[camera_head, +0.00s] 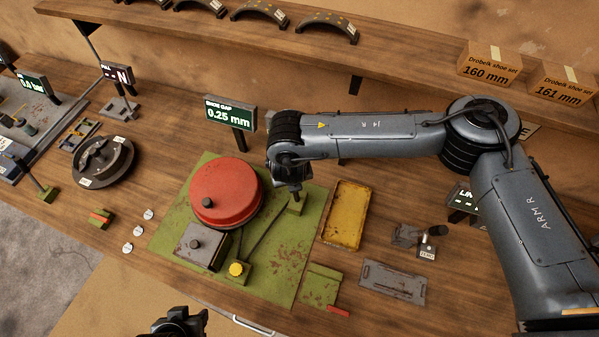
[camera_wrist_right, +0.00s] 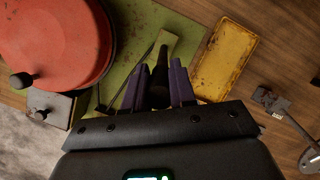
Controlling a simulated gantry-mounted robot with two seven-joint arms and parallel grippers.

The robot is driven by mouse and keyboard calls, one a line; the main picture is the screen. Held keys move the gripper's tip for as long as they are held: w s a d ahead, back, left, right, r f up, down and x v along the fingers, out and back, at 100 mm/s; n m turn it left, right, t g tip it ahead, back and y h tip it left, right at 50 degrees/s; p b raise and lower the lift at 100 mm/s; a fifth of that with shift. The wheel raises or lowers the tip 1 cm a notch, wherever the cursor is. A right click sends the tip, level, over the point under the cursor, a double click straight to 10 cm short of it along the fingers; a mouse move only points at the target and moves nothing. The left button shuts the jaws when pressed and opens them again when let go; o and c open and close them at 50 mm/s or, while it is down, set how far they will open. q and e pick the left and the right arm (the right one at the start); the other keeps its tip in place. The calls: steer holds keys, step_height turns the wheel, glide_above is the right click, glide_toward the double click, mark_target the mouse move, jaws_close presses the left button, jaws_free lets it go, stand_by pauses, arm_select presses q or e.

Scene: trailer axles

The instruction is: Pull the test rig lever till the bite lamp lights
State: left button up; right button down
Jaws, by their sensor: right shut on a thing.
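The test rig is a green rust-marked plate (camera_head: 290,262) with a red drum (camera_head: 226,190) on it. The lever (camera_wrist_right: 159,88) has a dark handle and stands on a green base (camera_head: 297,206) right of the drum. My right gripper (camera_head: 294,186) is over that base. In the right wrist view my right gripper (camera_wrist_right: 161,88) is shut with its purple-grey fingers either side of the lever's handle. A yellow round cap (camera_head: 239,269) sits on a green block; I cannot tell if it is the bite lamp or if it is lit. A dark end of my left arm (camera_head: 180,322) shows at the bottom edge.
A display (camera_head: 230,115) behind the drum reads shoe gap 0.25 mm. A yellow tray (camera_head: 346,214) lies close right of the lever. A shelf (camera_head: 400,62) with boxes runs behind.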

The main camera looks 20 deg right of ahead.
steer(key=c, duration=0.9)
jaws_free()
steer(key=shift+r, duration=0.15)
steer(key=v, duration=1)
steer(key=shift+r+b, duration=0.3)
steer(key=shift+b, duration=0.05)
steer(key=shift+s, duration=0.1)
